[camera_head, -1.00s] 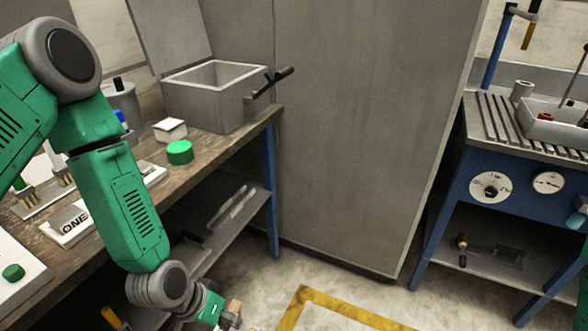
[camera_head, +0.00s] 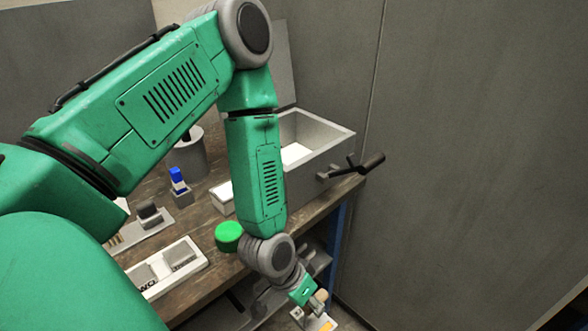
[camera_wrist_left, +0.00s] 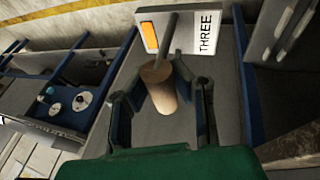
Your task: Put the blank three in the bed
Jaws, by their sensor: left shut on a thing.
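My left gripper (camera_head: 312,300) is low in front of the workbench, at the bottom of the head view. In the left wrist view its fingers (camera_wrist_left: 160,88) are shut on the wooden handle of the blank three (camera_wrist_left: 205,33). The blank is a white plate marked THREE with an orange patch, joined to the handle by a grey rod. Its white and orange plate shows partly at the bottom edge of the head view (camera_head: 323,323). I cannot tell for sure which thing is the bed. My right gripper is out of view.
On the bench (camera_head: 205,288) stand an open grey box (camera_head: 330,152) with a dark lever (camera_head: 358,166), a green round piece (camera_head: 229,236) and a white labelled tray (camera_head: 195,268). A small blue-topped piece (camera_head: 178,183) stands behind. A tall grey panel (camera_head: 460,140) closes the right side.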

